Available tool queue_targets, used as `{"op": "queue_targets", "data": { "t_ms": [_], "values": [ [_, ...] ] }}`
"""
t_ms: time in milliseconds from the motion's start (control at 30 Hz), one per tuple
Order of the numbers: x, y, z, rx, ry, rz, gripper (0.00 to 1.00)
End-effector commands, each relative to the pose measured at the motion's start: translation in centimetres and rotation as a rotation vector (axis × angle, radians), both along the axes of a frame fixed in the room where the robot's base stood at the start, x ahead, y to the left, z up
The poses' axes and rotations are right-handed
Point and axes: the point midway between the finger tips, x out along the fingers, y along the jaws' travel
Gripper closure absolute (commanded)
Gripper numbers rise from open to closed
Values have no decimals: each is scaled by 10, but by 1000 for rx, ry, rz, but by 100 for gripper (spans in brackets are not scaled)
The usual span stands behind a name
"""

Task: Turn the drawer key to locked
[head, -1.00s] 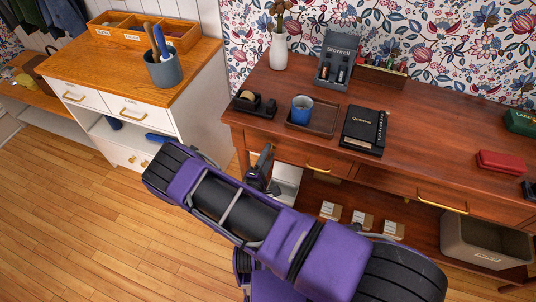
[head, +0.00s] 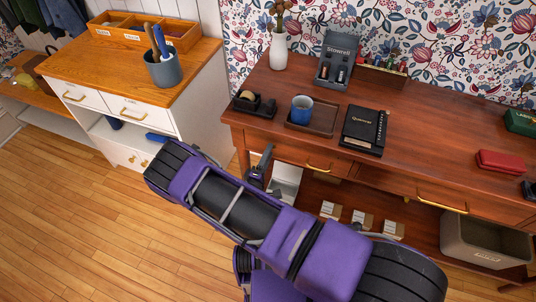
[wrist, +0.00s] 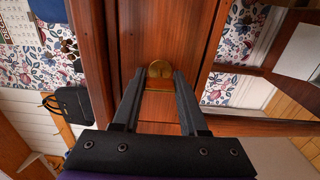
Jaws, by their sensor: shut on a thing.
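The drawer key (wrist: 160,71) shows in the wrist view as a small rounded brass piece at the wooden desk front. My gripper (wrist: 159,88) is shut on it, with one dark finger on each side. The fingers hide part of the key, and I cannot tell its exact turn angle. In the head view my gripper (head: 263,166) is at the left end of the desk's drawer front (head: 290,156), left of a brass drawer handle (head: 318,167). The key itself is hidden in the head view.
On the desk (head: 430,130) stand a blue cup (head: 301,109) on a tray, a tape dispenser (head: 254,103) and a black notebook (head: 364,130). Small boxes (head: 361,221) sit on the shelf below. A white cabinet (head: 190,108) stands left; the wooden floor (head: 80,220) is open.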

Motion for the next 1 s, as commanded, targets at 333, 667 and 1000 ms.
{"op": "queue_targets", "data": {
  "t_ms": [333,667,1000],
  "values": [
    [0,1,0,0,0,1,28],
    [-15,7,0,0,2,4,28],
    [-91,35,-1,0,2,6,28]
  ]
}}
